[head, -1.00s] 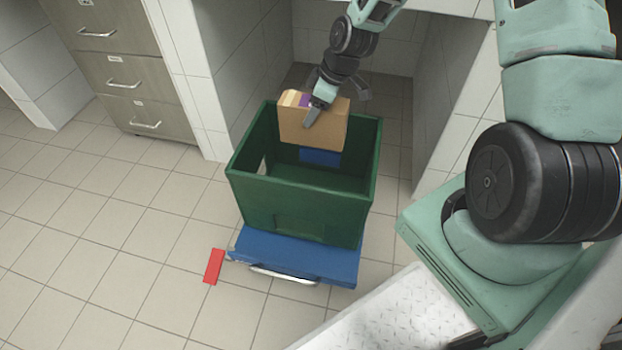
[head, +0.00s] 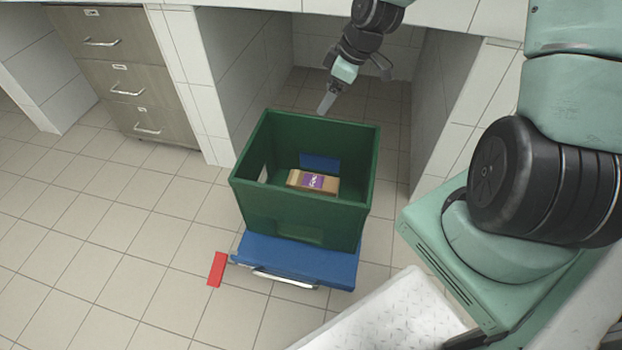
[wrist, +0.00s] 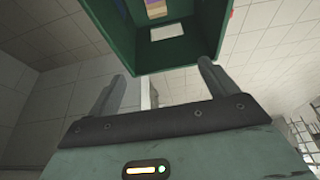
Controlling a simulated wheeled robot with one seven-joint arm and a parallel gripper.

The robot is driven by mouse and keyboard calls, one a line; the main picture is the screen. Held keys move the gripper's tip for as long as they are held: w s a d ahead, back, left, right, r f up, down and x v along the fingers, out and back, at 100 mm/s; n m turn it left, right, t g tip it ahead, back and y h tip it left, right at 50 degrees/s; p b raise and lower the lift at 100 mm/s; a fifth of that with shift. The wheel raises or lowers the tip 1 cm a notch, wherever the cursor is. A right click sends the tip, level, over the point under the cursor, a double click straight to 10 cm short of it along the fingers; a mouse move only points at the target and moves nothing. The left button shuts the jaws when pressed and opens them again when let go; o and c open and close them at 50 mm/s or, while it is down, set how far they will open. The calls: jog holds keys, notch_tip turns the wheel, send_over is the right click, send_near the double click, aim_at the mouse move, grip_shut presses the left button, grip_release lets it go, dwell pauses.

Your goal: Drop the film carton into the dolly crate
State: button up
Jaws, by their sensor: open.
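The film carton (head: 313,182), a brown box with a purple and white label, lies flat inside the green dolly crate (head: 300,223). In the wrist view the crate (wrist: 180,52) fills the upper middle, and a part of the carton (wrist: 156,9) shows in it at the top edge. My gripper (head: 326,103) is above the crate's far rim, apart from the carton. In the wrist view my gripper (wrist: 165,80) has its two fingers spread with nothing between them.
The crate stands on a blue dolly (head: 295,262) with a metal handle, in front of a tiled recess. A red strip (head: 217,269) lies on the floor to its left. A drawer cabinet (head: 130,75) stands at the back left. The floor at left is clear.

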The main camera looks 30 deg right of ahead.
jog(key=p+v, duration=0.2)
jog(key=v, duration=0.5)
jog(key=shift+r, duration=0.25)
jog(key=shift+s, duration=0.1)
